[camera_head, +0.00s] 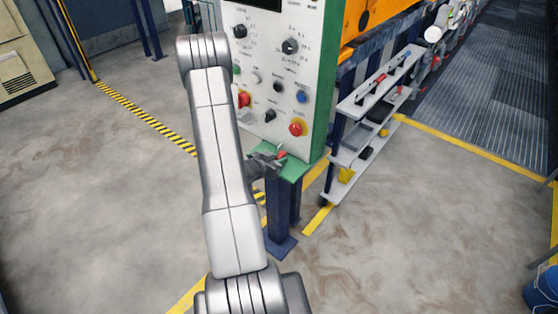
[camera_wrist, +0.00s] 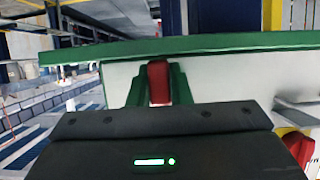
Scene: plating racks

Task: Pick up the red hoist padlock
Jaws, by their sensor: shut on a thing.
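The red hoist padlock (camera_wrist: 158,82) is between the two fingers of my gripper (camera_wrist: 159,88) in the wrist view, and the fingers are shut on it. In the head view a small red part of the padlock (camera_head: 281,154) shows at the tip of my gripper (camera_head: 276,158), just by the green ledge under the control panel. The shackle is not clear in either view. I cannot tell whether the padlock still touches the ledge or panel.
The control panel (camera_head: 269,85) with knobs and red buttons stands on a blue post (camera_head: 283,205). Its green ledge (camera_head: 293,170) is close to my gripper. A grey shelf rack (camera_head: 352,158) with tools stands to the right. The floor around is mostly clear.

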